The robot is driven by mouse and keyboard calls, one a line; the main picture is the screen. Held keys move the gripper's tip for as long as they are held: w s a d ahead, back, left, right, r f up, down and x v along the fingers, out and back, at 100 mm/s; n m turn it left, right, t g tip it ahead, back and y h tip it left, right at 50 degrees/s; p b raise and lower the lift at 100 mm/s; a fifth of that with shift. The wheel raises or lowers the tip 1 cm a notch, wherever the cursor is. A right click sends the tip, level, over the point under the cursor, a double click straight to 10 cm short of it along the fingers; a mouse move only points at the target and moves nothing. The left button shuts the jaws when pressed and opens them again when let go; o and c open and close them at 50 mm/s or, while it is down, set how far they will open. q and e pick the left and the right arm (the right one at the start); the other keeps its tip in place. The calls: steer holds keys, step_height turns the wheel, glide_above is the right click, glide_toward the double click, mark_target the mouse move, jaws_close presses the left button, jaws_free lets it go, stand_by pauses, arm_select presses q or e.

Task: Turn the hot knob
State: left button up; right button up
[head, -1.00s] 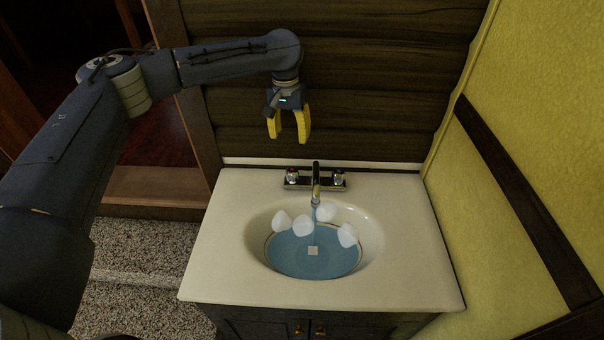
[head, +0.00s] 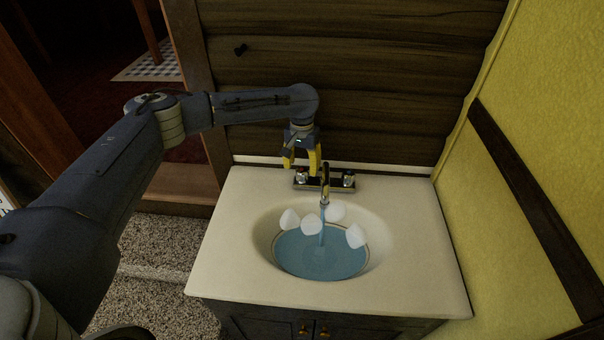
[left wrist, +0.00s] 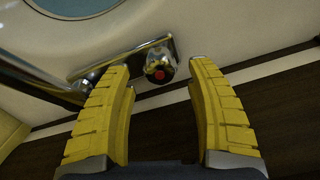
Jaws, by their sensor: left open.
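The hot knob (head: 301,175), a chrome knob with a red mark, sits at the left end of the chrome tap base behind the basin. In the left wrist view the hot knob (left wrist: 160,71) shows its red dot between the fingertips. My left gripper (head: 301,167), with yellow fingers, is open and points down over the knob. In the left wrist view there is a gap between each finger and the knob. The spout (head: 325,184) stands right of the hot knob, with water running from it. My right gripper is not in view.
The other knob (head: 348,178) is at the right end of the tap base. The basin (head: 379,232) holds blue water and several white lumps. The wooden wall (head: 375,100) is close behind the tap, and a yellow wall (head: 560,120) stands to the right.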

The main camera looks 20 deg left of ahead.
mark_target(302, 169)
arm_select(q)
steer(key=shift+f, duration=1.95)
steer(key=shift+c, duration=0.4)
steer(key=c, duration=1.1)
